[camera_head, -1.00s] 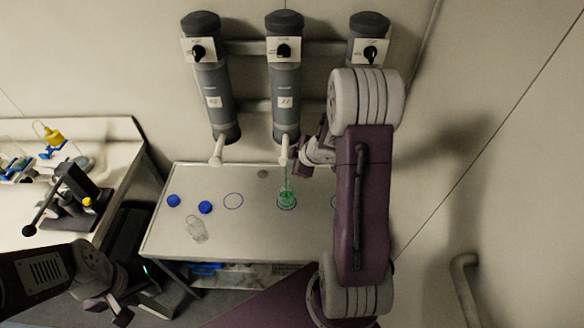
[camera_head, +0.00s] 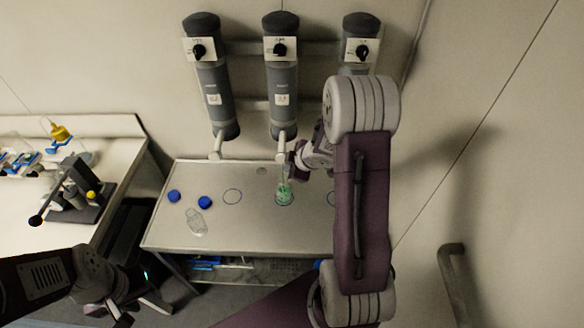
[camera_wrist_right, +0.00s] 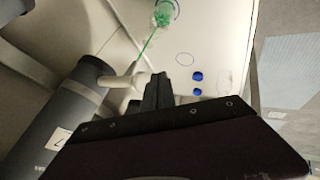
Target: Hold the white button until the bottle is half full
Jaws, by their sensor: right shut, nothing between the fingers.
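A clear bottle (camera_head: 284,193) with green liquid stands in a ring under the middle grey dispenser (camera_head: 282,85); its exact level is hard to read. It also shows in the right wrist view (camera_wrist_right: 163,16), where a green stream runs between the white nozzle (camera_wrist_right: 128,82) and the bottle. The nozzle shows in the head view too (camera_head: 282,143). My right gripper (camera_head: 296,156) is shut and empty close beside this nozzle; its fingers (camera_wrist_right: 157,90) hide part of it, and the button cannot be made out. My left gripper (camera_head: 122,314) is low at left, its jaws unclear.
A clear empty bottle (camera_head: 196,222) and two blue caps (camera_head: 174,196) (camera_head: 204,202) lie on the left of the table (camera_head: 240,235). Other dispensers hang left (camera_head: 212,85) and right (camera_head: 361,30). A bench (camera_head: 30,225) with a black lever device (camera_head: 75,195) stands at far left.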

